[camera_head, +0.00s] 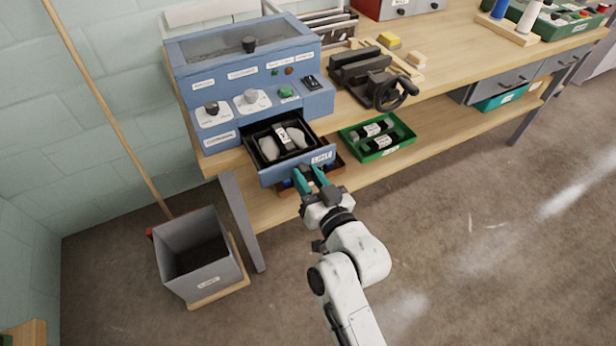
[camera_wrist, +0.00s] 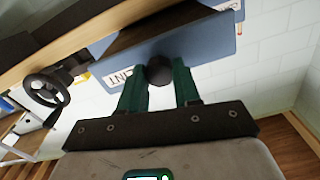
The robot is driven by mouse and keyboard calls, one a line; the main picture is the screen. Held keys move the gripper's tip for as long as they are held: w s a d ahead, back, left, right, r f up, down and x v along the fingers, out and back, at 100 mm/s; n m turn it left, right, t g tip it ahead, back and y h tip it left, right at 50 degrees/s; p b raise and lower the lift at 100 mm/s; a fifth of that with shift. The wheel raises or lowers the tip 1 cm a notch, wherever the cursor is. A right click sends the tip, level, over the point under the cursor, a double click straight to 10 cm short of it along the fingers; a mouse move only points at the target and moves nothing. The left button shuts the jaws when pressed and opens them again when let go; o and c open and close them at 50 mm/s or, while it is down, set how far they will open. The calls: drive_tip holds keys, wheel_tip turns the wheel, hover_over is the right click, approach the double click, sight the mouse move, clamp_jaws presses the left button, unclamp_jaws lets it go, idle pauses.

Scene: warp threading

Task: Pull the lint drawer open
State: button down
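The lint drawer (camera_head: 272,174) is slid well out of the blue machine (camera_head: 245,80). Inside it lies a black tray holding grey lint and a white-labelled band. Its blue front also shows in the wrist view (camera_wrist: 207,45), with the LINT label partly hidden by a finger. A dark round knob (camera_wrist: 159,71) sticks out from the front. My gripper (camera_head: 308,170) is at the drawer front. In the wrist view its two green fingers (camera_wrist: 160,80) are on either side of the knob and appear to touch it. The knob is hidden in the head view.
A grey lint bin (camera_head: 200,262) stands on the floor at left, with a pole behind it. A green tray (camera_head: 398,146) sits on the lower shelf right of the drawer. A vise (camera_head: 368,78) is on the bench. Floor at right is clear.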

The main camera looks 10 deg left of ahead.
drive_tip(key=c, duration=0.8)
unclamp_jaws()
drive_tip(key=shift+s+d+f, duration=0.1)
drive_tip(key=shift+s+d, duration=0.2)
drive_tip(key=shift+s, duration=0.1)
drive_tip(key=b+v, duration=0.2)
drive_tip(key=v, duration=0.8)
drive_tip(key=shift+b, duration=0.4)
drive_tip(key=s+d+f+m+g+h+p, duration=0.1)
drive_tip(key=s+d+f+g+h, duration=0.6)
drive_tip(key=d+f, duration=0.5)
drive_tip(key=s+d+m+g+h, duration=0.1)
drive_tip(key=s+d+g, duration=0.1)
drive_tip(key=s+d, duration=0.2)
drive_tip(key=s+d+f+m+g+h, duration=0.1)
drive_tip(key=s+d+g, duration=0.1)
drive_tip(key=s+d, duration=0.3)
drive_tip(key=s+d+f+m+g+h, duration=0.1)
drive_tip(key=s+d+m+g, duration=0.1)
drive_tip(key=s+d, duration=0.3)
drive_tip(key=shift+s+d+f+g+p, duration=0.15)
drive_tip(key=shift+s+g, duration=0.1)
drive_tip(key=shift+s, duration=0.8)
drive_tip(key=shift+s+d+f+g+p, duration=0.15)
drive_tip(key=shift+s+g, duration=0.1)
drive_tip(key=shift+s, duration=0.8)
